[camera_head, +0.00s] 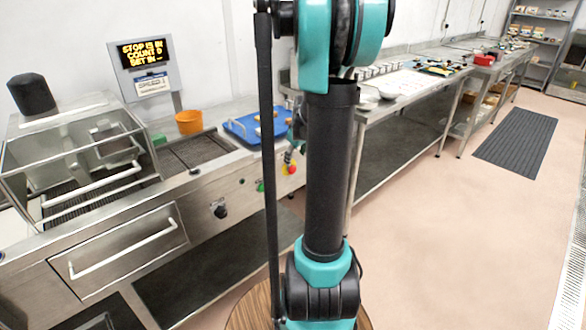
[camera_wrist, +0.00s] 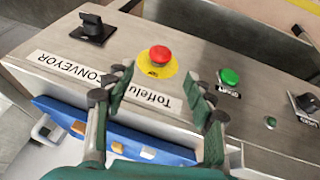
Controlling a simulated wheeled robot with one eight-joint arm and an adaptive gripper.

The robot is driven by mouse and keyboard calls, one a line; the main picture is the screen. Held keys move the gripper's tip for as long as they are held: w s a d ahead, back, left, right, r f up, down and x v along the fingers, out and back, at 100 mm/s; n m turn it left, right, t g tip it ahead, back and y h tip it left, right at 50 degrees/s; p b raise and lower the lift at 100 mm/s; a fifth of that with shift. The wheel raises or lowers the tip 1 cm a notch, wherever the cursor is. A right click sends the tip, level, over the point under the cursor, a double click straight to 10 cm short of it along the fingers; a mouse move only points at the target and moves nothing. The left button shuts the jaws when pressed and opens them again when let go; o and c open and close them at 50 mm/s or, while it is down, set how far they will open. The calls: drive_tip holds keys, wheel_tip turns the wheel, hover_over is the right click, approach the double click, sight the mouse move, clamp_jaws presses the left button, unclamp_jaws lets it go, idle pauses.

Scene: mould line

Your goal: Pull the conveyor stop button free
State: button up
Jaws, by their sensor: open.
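The conveyor stop button (camera_wrist: 160,55) is a red mushroom head on a yellow disc, set in the steel panel. In the head view the red button (camera_head: 291,169) shows on the front of the machine, just left of my arm. My gripper (camera_wrist: 158,92) is open and empty in the wrist view. Its two green fingers with dark tips lie apart, on either side of the lower part of the picture. The button is beyond the fingertips, roughly between their lines and not visibly touched.
A green button (camera_wrist: 229,76) and a black knob (camera_wrist: 304,103) sit right of the stop button; another black knob (camera_wrist: 92,28) sits left. A blue tray (camera_head: 240,129) with small pieces and an orange tub (camera_head: 189,121) stand on the machine. Open floor lies right.

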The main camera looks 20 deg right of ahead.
sight(293, 167)
drive_tip(key=shift+x, duration=4.4)
drive_tip(key=shift+c, duration=0.2)
clamp_jaws()
